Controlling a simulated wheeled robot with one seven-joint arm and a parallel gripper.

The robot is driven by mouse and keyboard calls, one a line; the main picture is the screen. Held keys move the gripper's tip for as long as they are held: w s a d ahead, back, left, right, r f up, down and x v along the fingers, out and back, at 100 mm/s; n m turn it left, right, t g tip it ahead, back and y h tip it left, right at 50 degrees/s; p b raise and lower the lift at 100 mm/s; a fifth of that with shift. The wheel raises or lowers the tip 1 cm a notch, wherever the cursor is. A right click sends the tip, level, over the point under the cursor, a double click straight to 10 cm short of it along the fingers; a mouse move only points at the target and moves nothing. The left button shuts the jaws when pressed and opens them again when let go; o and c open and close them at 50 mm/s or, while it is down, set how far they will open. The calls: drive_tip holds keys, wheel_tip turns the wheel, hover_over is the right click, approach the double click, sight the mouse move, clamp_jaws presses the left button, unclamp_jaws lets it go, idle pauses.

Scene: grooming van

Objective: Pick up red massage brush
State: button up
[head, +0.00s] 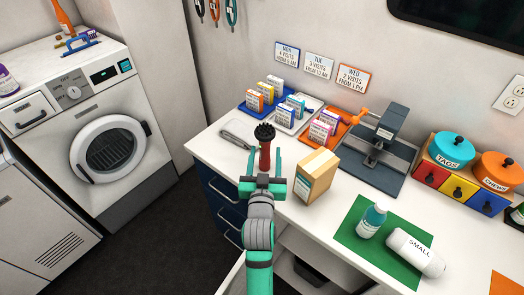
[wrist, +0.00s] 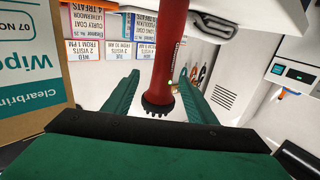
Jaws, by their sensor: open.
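The red massage brush (head: 265,157) stands upright near the counter's front edge, with its black bristled head on top. In the wrist view, which looks upside down, its red handle (wrist: 166,45) runs down from the top edge to the black head. My gripper (head: 265,163) is open, with one teal finger on each side of the brush. In the wrist view, the brush shows between the two fingers of my gripper (wrist: 157,82). I cannot tell how far along the fingers it sits. The lower handle is hidden behind my gripper in the head view.
A wipes box (head: 318,174) stands close to the right of my gripper; it also fills the left of the wrist view (wrist: 30,75). Trays of small boxes, a green mat (head: 352,238) and a grey device (head: 385,140) occupy the counter (head: 212,148).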

sight(264, 149)
drive_tip(key=shift+w+a+f, duration=0.1)
drive_tip(key=shift+w, duration=2.3)
